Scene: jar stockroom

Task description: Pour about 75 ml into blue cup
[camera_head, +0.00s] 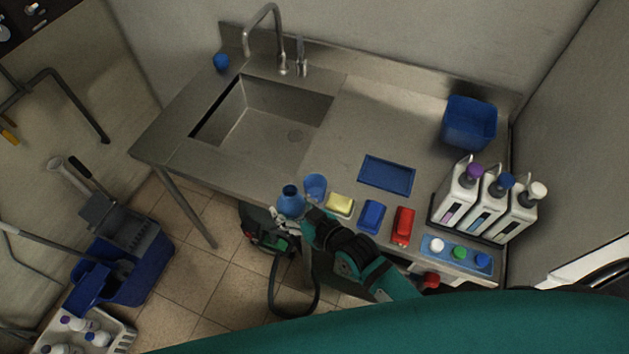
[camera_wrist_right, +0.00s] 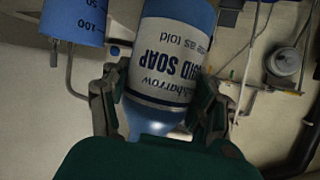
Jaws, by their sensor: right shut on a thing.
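The blue cup (camera_head: 315,184) is a translucent blue measuring cup near the front edge of the counter. In the right wrist view the cup (camera_wrist_right: 75,20) is cut off at the upper left, with printed marks of 50 and 100. My right gripper (camera_head: 291,212) is shut on a blue soap bottle (camera_head: 290,198), just left of the cup and apart from it. In the right wrist view the bottle (camera_wrist_right: 165,60), with a white liquid soap label, sits between the fingers of my right gripper (camera_wrist_right: 155,98). The liquid level in the cup is not clear. My left gripper is not in view.
Yellow (camera_head: 338,205), blue (camera_head: 371,216) and red (camera_head: 403,226) items line the counter's front. A blue tray (camera_head: 388,175) lies behind them. White jugs (camera_head: 486,200) and a blue bin (camera_head: 470,122) stand right. The sink (camera_head: 265,122) lies at the left.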

